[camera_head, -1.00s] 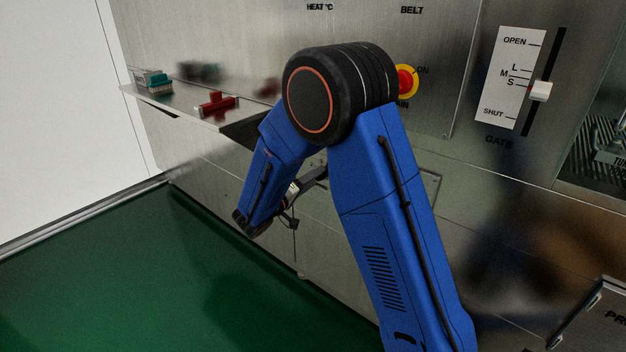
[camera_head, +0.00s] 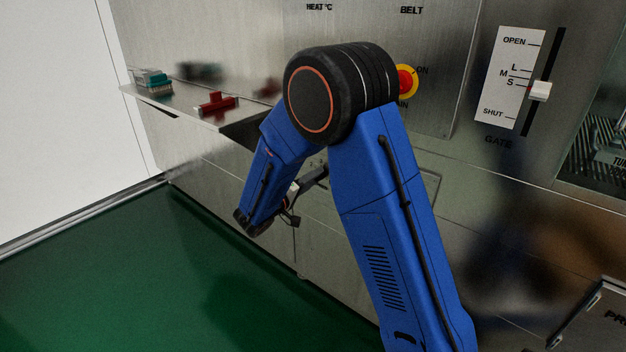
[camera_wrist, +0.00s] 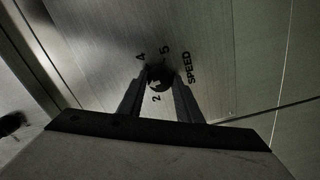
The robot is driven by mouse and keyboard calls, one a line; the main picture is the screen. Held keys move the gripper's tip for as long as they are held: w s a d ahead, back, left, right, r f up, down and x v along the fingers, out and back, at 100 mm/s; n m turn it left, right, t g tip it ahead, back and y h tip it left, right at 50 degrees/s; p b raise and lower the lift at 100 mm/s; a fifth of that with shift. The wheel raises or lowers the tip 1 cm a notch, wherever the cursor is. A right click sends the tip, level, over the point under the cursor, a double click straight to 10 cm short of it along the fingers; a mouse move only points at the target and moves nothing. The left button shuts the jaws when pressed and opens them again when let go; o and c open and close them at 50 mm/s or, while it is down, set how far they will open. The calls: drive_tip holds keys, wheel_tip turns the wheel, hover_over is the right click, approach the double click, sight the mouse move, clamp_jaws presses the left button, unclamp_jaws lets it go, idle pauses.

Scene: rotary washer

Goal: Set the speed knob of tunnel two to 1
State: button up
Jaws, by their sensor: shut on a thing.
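The speed knob (camera_wrist: 159,75) is a small dark round knob on a brushed metal panel in the wrist view. The SPEED label (camera_wrist: 188,68) and the numbers 4, 5 and 2 show around it; 1 and 3 cannot be made out. My gripper (camera_wrist: 160,84) is shut on the knob, one finger on each side. A pale mark shows on the knob, but I cannot tell which number it points to. In the head view the knob is hidden behind my blue arm.
A metal shelf (camera_head: 150,97) at left holds a teal-topped block (camera_head: 153,80) and a red piece (camera_head: 216,102). The red belt button (camera_head: 405,80) is close to my elbow. The gate slider (camera_head: 541,91) is at right, near S. Green floor (camera_head: 130,270) is clear at left.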

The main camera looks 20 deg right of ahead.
drive_tip(key=shift+f+n, duration=0.1)
drive_tip(key=shift+n, duration=11.4)
drive_tip(key=o, duration=1)
drive_tip(key=shift+o, duration=0.2)
drive_tip(key=v, duration=1.7)
drive_tip(key=shift+s+a, duration=0.15)
drive_tip(key=shift+a, duration=0.05)
